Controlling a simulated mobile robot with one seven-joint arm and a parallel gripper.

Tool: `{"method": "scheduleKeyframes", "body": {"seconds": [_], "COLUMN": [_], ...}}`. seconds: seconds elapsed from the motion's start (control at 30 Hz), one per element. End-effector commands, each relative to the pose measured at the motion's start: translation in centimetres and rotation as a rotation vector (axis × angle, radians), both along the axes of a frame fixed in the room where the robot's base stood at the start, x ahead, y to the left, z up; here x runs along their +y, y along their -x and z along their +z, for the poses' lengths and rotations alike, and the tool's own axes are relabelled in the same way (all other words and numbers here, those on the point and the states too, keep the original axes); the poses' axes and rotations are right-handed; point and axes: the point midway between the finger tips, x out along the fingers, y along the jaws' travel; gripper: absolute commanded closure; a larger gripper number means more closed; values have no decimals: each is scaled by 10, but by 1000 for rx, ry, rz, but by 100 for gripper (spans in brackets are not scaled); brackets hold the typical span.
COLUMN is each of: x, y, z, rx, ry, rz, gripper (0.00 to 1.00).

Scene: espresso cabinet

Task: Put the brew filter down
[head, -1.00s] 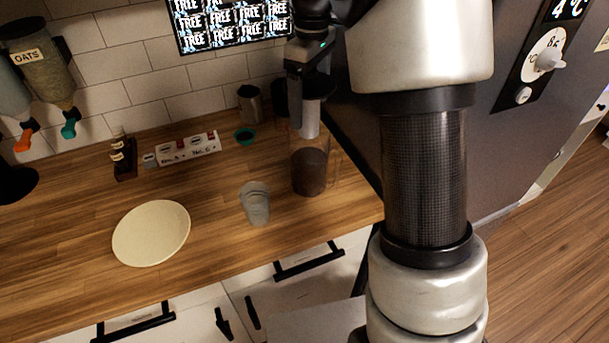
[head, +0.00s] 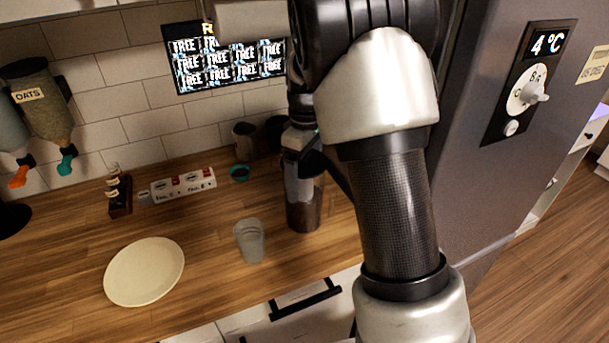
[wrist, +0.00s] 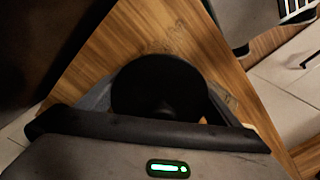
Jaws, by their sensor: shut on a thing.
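My gripper (head: 300,150) is shut on the brew filter (head: 298,185), a grey cylinder held upright. The filter is at the glass jug (head: 304,215), which has dark contents and stands on the wooden counter near its right end. Its lower part appears to be inside the jug; whether it rests on anything there I cannot tell. In the wrist view a round black top (wrist: 160,85), apparently the filter's, sits just beyond my gripper's dark edge. My arm hides part of the area to the right.
A clear cup (head: 250,241) stands left of the jug, with a cream plate (head: 145,271) further left. The fridge (head: 490,170) bounds the right side.

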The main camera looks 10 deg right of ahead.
Motion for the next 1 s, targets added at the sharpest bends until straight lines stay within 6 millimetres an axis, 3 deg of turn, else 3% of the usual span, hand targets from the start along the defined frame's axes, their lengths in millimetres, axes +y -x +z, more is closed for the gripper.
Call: {"method": "scheduleKeyframes", "body": {"seconds": [0.53,0.57,0.63,0.87,1.0], "x": [0,0,0,0,0], "y": [0,0,0,0,-1], "z": [-11,-12,-12,-10,4], "rx": [0,1,0,0,-2], "ry": [0,-1,0,0,1], "rz": [0,0,0,0,0], "gripper": [39,11,0,0,0]}}
